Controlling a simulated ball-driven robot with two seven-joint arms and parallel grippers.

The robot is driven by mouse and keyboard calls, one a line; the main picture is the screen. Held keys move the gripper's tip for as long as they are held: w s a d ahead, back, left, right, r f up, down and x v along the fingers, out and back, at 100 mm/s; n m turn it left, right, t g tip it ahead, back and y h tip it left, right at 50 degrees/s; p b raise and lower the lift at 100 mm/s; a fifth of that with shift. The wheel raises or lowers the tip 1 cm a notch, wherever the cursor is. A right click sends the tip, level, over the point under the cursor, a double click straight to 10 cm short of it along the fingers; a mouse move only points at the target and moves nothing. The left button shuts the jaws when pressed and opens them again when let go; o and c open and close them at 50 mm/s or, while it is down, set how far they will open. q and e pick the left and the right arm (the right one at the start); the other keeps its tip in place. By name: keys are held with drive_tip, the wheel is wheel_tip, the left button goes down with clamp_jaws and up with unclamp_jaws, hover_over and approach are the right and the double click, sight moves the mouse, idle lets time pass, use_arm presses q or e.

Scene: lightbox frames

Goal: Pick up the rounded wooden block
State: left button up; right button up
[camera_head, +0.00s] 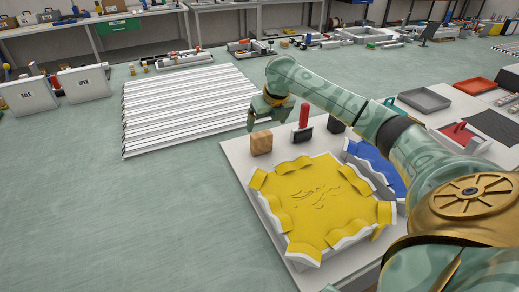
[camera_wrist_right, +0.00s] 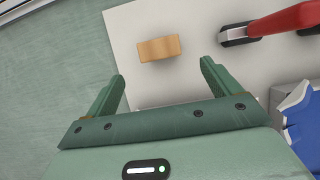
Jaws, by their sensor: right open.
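The rounded wooden block (camera_head: 261,142) is small and light brown, and stands at the far left corner of a pale board (camera_head: 236,153). It also shows in the right wrist view (camera_wrist_right: 159,48), ahead of the fingers and between their lines, a little left of the middle. My right gripper (camera_head: 262,118) is above and near the block in the head view. In the wrist view its two green fingers (camera_wrist_right: 160,84) are spread apart with nothing between them. The gripper and block look apart. My left gripper is not in view.
A red-handled tool with a dark base (camera_head: 303,120) stands right of the block. A yellow wavy-edged tray (camera_head: 318,196) and a blue one (camera_head: 374,163) sit on the board. White ribbed panels (camera_head: 185,105) lie left behind. The green surface at left is clear.

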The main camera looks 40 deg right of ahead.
sight(263, 135)
drive_tip(key=b+x, duration=0.2)
drive_tip(key=x, duration=0.4)
drive_tip(key=shift+w+f, duration=0.15)
drive_tip(key=shift+f, duration=0.25)
drive_tip(key=b+x, duration=0.3)
drive_tip(key=x, duration=0.2)
drive_tip(key=shift+w+d+f, duration=0.1)
drive_tip(key=shift+w+f, duration=0.05)
drive_tip(key=shift+r, duration=0.2)
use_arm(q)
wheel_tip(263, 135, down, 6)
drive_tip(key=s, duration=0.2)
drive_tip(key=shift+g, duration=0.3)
use_arm(e)
drive_tip(key=c, duration=1.1)
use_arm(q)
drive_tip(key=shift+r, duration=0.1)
